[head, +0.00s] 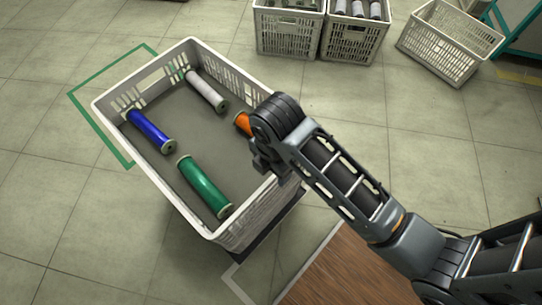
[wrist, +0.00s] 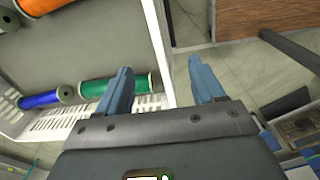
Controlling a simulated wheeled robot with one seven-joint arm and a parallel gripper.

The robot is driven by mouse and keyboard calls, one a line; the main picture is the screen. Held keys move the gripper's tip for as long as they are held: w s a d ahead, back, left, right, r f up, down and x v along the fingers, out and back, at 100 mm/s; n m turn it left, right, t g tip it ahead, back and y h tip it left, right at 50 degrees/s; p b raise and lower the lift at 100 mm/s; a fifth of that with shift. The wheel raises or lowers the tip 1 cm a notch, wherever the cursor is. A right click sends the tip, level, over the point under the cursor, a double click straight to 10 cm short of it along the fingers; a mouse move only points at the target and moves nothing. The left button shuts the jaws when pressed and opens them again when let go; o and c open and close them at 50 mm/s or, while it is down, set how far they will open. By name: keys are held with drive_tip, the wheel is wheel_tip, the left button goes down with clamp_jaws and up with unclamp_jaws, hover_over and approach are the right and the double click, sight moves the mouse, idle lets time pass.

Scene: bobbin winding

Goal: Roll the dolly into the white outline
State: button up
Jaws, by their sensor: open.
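The dolly (head: 262,238) shows as a dark edge under a pale slatted crate (head: 165,195); most of it is hidden. The crate overlaps part of a green floor outline (head: 103,132). Parts of a white outline (head: 236,284) show on the floor below the crate, near a brown wooden surface. My gripper (head: 264,166) is at the crate's right wall. In the wrist view my gripper (wrist: 160,84) is open, with the crate's wall (wrist: 155,35) running between its fingers. I cannot tell whether either finger touches it.
The crate holds a blue spool (head: 150,131), a green spool (head: 204,187), a white spool (head: 206,91) and an orange spool (head: 242,123). More crates (head: 288,32) stand at the back. The brown wooden surface (head: 350,270) is at lower right. Floor at left is clear.

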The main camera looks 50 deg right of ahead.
sight(271, 179)
drive_tip(key=shift+w+r+n, duration=0.25)
drive_tip(key=shift+r+n, duration=0.05)
drive_tip(key=shift+r, duration=0.05)
drive_tip(key=shift+f+b, duration=0.65)
drive_tip(key=shift+f, duration=3.7)
clamp_jaws()
